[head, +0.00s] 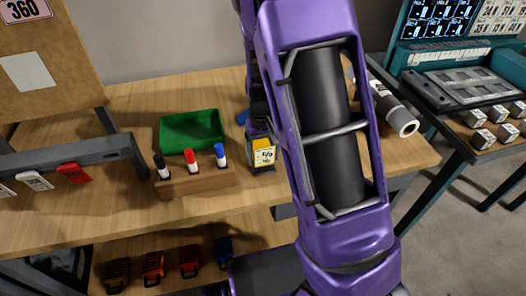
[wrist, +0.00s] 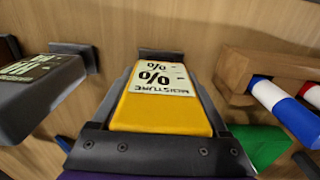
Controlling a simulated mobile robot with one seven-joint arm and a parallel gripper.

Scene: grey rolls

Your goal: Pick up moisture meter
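The moisture meter (head: 263,155) is a yellow-faced device with a white label and a dark body, near the middle of the table in the head view. In the wrist view the meter (wrist: 160,105) fills the centre, its "%" label upside down. My gripper (wrist: 160,140) shows as dark screwed brackets at the bottom of the wrist view, with dark parts along both sides of the yellow face. Whether these press on the meter is unclear. In the head view my purple arm hides much of the area right of the meter.
A wooden block (head: 195,182) with black, red and blue markers stands left of the meter. A green bin (head: 192,130) is behind it. A dark grey device (wrist: 40,90) stands close to the meter in the wrist view. A grey roll (head: 393,108) lies at the right.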

